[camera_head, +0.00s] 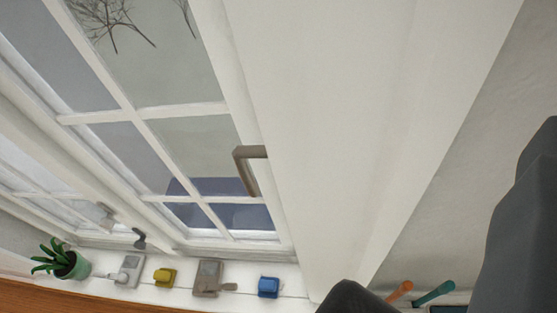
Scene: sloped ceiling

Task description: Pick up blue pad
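The blue pad (268,287) is a small blue block on the white window sill, low in the view and left of centre. It stands apart from its neighbours. Dark grey parts, which look like mine, show at the bottom centre and the right edge; I take them for my gripper (522,235). They are right of the blue pad and do not touch it in the picture. The fingertips do not show clearly, so I cannot tell whether they are open or shut.
On the sill (190,298) stand a potted plant (72,264), a grey fixture (130,270), a yellow block (164,277) and a grey-brown piece (208,277). Orange (400,291) and teal (434,293) handles show at the lower right. A window (140,113) and white wall (340,110) rise behind.

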